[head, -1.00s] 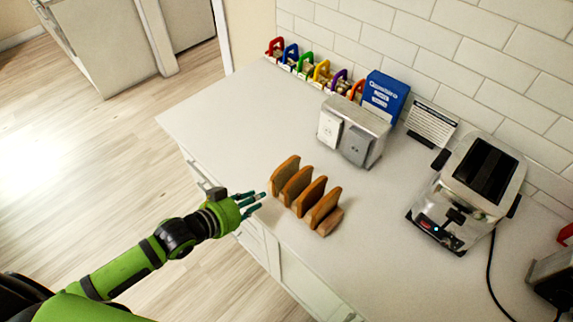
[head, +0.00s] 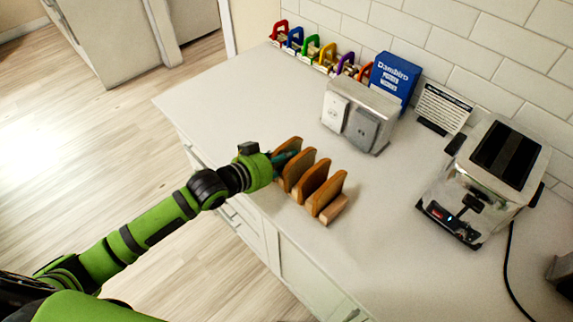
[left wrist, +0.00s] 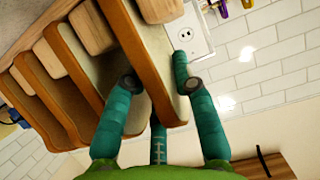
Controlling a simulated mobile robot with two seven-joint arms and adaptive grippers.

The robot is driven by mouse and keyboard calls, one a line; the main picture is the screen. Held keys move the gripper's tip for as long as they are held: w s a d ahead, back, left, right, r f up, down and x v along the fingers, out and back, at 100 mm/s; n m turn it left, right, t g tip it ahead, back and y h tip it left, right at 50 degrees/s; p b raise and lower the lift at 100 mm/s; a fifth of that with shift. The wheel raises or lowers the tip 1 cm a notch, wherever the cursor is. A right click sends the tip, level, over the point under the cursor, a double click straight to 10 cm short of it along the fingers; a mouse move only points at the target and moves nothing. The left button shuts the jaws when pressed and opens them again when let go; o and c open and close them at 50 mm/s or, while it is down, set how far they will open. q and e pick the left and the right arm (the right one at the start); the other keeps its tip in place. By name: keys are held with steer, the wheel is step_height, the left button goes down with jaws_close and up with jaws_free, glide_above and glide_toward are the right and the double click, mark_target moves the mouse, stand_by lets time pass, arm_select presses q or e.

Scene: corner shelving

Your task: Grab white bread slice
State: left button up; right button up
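Several bread slices with brown crusts (head: 312,180) stand upright in a row on the counter, with a wooden block (head: 334,209) at the near right end. In the left wrist view, pale wooden blocks (left wrist: 92,30) sit between the slices. My left gripper (head: 285,163) is at the far left end of the row. In the left wrist view its teal fingers (left wrist: 160,88) straddle the end slice (left wrist: 150,60), one finger on each side and a third below it. A small gap seems to show beside the right finger. My right gripper is not in view.
A metal toaster (head: 484,180) with a cord stands at the right. The counter (head: 225,105) is clear to the left of the box.

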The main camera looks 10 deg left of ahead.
arm_select(q)
steer(key=shift+x, duration=0.85)
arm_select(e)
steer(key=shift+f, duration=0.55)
arm_select(q)
steer(key=shift+s+r, duration=0.1)
steer(key=shift+c, duration=0.9)
steer(key=shift+a, duration=0.1)
jaws_close()
